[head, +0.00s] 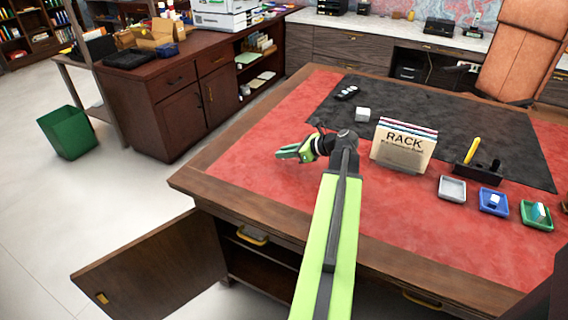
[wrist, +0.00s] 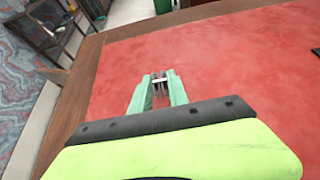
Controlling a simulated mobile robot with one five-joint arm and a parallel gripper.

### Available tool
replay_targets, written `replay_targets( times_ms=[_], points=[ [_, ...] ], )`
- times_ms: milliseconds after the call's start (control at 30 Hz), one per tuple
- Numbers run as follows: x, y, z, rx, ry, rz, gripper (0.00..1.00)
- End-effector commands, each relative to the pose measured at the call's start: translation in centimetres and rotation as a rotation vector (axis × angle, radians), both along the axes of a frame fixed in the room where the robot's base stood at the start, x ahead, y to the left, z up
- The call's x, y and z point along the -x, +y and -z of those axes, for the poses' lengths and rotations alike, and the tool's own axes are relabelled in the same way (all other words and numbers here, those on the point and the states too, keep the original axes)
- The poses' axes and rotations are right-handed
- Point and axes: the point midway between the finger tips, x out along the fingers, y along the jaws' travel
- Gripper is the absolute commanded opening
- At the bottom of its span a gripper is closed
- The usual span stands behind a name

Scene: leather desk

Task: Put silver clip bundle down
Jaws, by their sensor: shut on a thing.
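My gripper (head: 284,153) is over the left part of the desk's red leather top (head: 262,130). The wrist view shows the two green fingers (wrist: 160,84) shut on a small silver clip bundle (wrist: 161,76), which sits between the fingertips. In the head view the bundle is too small or hidden to make out. The red surface lies under and beyond the fingertips; I cannot tell whether the bundle touches it.
A black mat (head: 440,120) covers the desk's back. A cabinet door (head: 150,275) hangs open below. The red area around my gripper is clear.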

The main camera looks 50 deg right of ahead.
Motion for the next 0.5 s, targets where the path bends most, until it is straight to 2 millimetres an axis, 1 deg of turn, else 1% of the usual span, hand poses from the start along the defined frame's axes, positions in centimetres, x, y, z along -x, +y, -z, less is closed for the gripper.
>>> replay_targets(
  times_ms=[33,133,200,367,500],
  points=[
    [0.0,0.0,1.7,0.0,0.0,0.0,0.0],
    [0.0,0.0,3.4,0.0,0.0,-0.001,0.0],
    [0.0,0.0,3.6,0.0,0.0,-0.001,0.0],
    [0.0,0.0,3.2,0.0,0.0,-0.001,0.0],
    [0.0,0.0,3.6,0.0,0.0,-0.001,0.0]
  ],
)
